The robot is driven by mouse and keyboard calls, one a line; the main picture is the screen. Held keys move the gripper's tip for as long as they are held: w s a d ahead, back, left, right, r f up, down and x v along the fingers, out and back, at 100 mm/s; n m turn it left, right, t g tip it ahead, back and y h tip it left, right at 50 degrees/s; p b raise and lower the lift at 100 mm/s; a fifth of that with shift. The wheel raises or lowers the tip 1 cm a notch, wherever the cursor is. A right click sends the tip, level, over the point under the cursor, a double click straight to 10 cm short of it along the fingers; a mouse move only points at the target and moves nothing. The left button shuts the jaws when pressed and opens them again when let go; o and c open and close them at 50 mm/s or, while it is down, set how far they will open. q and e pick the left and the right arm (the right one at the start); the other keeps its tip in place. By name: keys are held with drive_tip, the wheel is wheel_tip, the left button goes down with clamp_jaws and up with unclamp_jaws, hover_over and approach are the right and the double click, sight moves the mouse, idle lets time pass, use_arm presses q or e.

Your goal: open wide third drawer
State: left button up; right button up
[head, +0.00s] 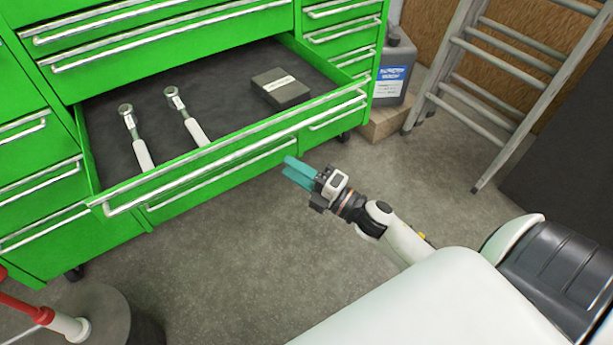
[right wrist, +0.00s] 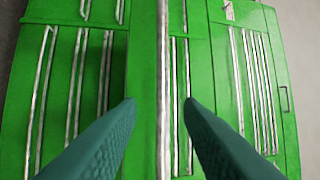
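A wide drawer (head: 225,85) of the green tool cabinet stands pulled out, below other wide drawers that are shut. Two wrench-like tools and a black box (head: 281,88) lie on its dark liner. Its long silver handle (head: 240,155) runs along the front edge. My right gripper (head: 287,167) is in front of and below this handle in the head view, apart from it, with teal fingers. In the right wrist view its fingers (right wrist: 160,105) are spread, and a long silver bar (right wrist: 163,60) shows in line with the gap between them. My left gripper is not in view.
Another wide drawer (head: 215,183) below is shut. A grey jug (head: 394,70) stands on a block to the cabinet's right, near a leaning ladder (head: 487,60). A dark round object (head: 100,315) with a red and white part is at lower left. The floor before the cabinet is clear.

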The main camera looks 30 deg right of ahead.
drive_tip(key=v, duration=0.3)
idle(0.5)
